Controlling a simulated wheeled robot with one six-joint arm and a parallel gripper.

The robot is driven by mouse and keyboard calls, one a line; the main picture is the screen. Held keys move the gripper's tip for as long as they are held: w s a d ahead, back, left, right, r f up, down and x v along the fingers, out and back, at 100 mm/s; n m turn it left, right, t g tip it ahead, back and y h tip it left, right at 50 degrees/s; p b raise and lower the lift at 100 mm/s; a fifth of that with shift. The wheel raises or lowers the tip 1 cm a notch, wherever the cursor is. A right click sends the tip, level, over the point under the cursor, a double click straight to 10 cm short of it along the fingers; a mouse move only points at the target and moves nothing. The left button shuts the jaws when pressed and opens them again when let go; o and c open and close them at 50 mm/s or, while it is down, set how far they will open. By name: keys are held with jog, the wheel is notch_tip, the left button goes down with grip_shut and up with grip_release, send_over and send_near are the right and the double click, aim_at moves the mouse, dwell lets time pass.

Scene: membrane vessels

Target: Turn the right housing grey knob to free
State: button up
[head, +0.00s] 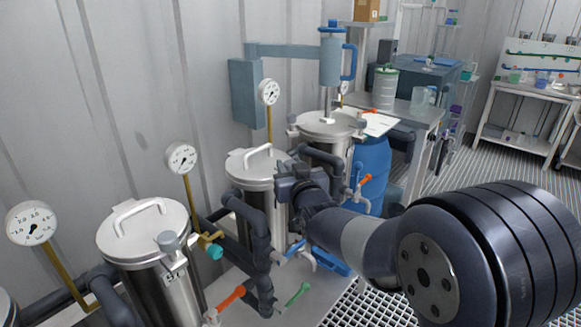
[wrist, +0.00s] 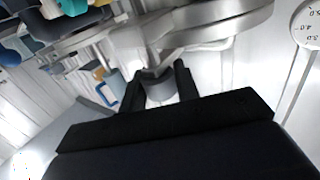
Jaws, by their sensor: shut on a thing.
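Several steel housings with lids stand along the wall. In the head view my gripper (head: 297,178) is at the right rim of the middle housing (head: 252,172), just below its lid. In the wrist view its two black fingers (wrist: 166,82) are closed on the sides of a grey knob (wrist: 158,88) under the steel lid rim (wrist: 215,20). In the head view my gripper hides this knob, so its turn angle cannot be told. A similar grey knob (head: 169,241) shows on the left housing (head: 150,270).
Pressure gauges (head: 181,158) on thin brass stems stand beside the housings. Dark pipes (head: 250,222) and valves with orange (head: 231,297) and green (head: 298,293) handles crowd the front. A mixer vessel (head: 325,135) and blue barrel (head: 370,172) stand behind. Open grating lies at lower right.

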jog(key=shift+c, duration=1.2)
jog(key=shift+d+r+n+g+y+p, duration=0.1)
jog(key=shift+n+g+y+p, duration=0.25)
jog(key=shift+n+y, duration=0.25)
jog(key=shift+n+g+y+p, duration=0.65)
jog(key=shift+n+y+p, duration=0.25)
jog(key=shift+y, duration=0.5)
jog(key=n+g+y+p, duration=0.2)
jog(key=p, duration=0.1)
jog(key=shift+w+r+y+p, duration=0.1)
jog(key=shift+r+y+p, duration=0.05)
jog(key=shift+y+p, duration=0.2)
jog(key=n+g+y+p, duration=0.3)
jog(key=g+p, duration=0.1)
jog(key=shift+y, duration=0.25)
jog(key=n+g+y+p, duration=0.1)
jog(key=n+g+p, duration=0.1)
jog(key=n+g, duration=0.1)
jog(key=n+g+y+p, duration=0.1)
jog(key=n+g, duration=0.2)
jog(key=g, duration=0.2)
jog(key=shift+f+g+p, duration=0.2)
jog(key=shift+g+p, duration=0.1)
jog(key=shift+p, duration=0.1)
jog(key=shift+n+g+h+p, duration=0.3)
jog(key=shift+n+g, duration=1.6)
jog(key=shift+g, duration=1.3)
